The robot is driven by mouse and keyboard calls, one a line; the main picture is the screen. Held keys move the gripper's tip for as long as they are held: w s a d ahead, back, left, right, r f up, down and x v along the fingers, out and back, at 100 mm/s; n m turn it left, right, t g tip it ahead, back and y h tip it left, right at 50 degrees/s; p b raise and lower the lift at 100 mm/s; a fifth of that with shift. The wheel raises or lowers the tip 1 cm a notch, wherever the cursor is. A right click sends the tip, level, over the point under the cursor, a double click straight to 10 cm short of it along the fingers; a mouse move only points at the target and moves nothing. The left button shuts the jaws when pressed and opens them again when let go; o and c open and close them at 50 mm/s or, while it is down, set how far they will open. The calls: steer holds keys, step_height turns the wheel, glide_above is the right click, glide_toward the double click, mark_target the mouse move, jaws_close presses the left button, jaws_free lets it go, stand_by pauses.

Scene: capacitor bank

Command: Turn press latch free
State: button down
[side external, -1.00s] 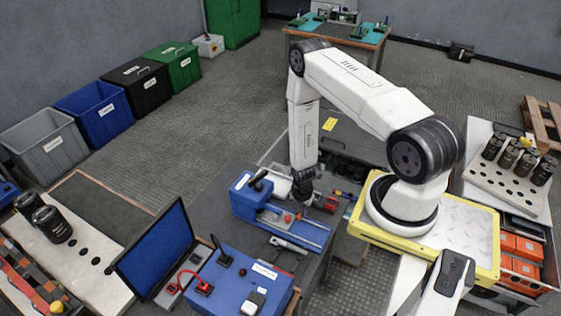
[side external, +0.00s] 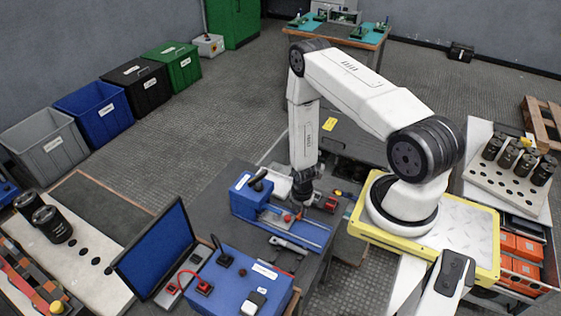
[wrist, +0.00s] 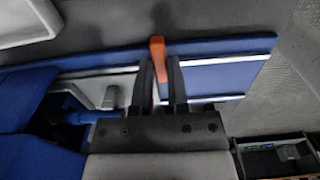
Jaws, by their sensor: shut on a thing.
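The blue press (side external: 255,208) sits on the dark bench in the side external view, with a dark-knobbed lever at its left end and a flat blue bed running right. Its latch is a small orange lever (wrist: 157,45), standing at the edge of the blue bed in the wrist view. My gripper (wrist: 160,62) reaches down over the press, its two dark fingers shut on the orange latch.
A blue box (side external: 238,282) with red and black connectors and a laptop (side external: 155,250) stand in front of the press. A grey handled tool (side external: 288,243) lies beside it. A red part (side external: 329,204) is close right of my gripper.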

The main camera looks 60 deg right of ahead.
stand_by(0.4)
steer(key=shift+n, duration=3)
steer(key=c, duration=0.8)
jaws_free()
steer(key=shift+r, duration=0.15)
steer(key=shift+r, duration=3.35)
steer(key=shift+c, duration=0.3)
steer(key=shift+r, duration=0.95)
